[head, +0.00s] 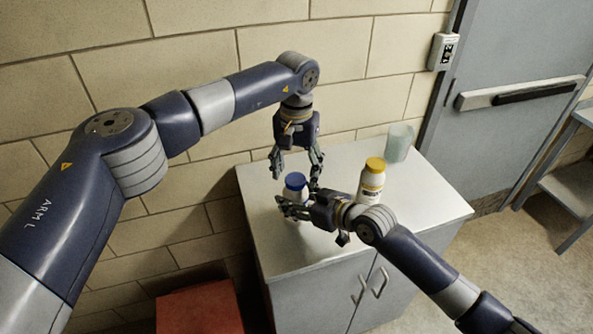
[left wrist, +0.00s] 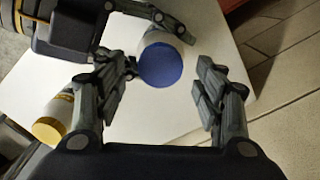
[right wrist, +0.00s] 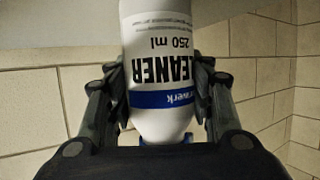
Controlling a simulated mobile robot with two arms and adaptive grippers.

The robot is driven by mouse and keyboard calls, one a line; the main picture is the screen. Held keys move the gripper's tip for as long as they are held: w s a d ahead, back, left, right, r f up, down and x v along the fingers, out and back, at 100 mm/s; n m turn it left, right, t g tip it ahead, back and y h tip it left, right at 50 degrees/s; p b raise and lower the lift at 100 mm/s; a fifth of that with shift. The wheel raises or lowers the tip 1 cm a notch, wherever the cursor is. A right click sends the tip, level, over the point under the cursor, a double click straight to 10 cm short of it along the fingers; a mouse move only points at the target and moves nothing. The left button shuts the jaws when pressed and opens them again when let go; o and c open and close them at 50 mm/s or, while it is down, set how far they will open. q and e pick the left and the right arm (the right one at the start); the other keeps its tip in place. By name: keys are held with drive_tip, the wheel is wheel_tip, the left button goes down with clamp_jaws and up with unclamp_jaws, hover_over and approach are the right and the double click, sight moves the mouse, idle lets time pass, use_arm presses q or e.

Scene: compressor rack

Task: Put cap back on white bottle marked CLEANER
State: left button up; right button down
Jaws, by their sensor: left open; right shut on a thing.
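The white bottle marked CLEANER (right wrist: 160,110) stands upright on the cabinet top, and my right gripper (right wrist: 160,85) is shut around its body. Its label is upside down in the right wrist view. A blue cap (head: 296,180) sits at the top of the bottle; it also shows in the left wrist view (left wrist: 160,65). How tightly it sits cannot be told. My left gripper (head: 295,170) points down over the cap, open, with one finger on either side. In the left wrist view, both fingers look apart from the cap.
A white bottle with a yellow cap (head: 374,166) stands to the right, behind my right gripper. A pale translucent cup (head: 399,143) is at the cabinet's back right. The cabinet top (head: 420,195) is clear at right. A red box (head: 200,309) is below left.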

use_arm(q)
wheel_tip(320, 180, up, 11)
drive_tip(key=shift+r, duration=0.2)
use_arm(e)
drive_tip(key=shift+f, duration=0.1)
drive_tip(key=c, duration=0.7)
unclamp_jaws()
drive_tip(key=v, duration=1.2)
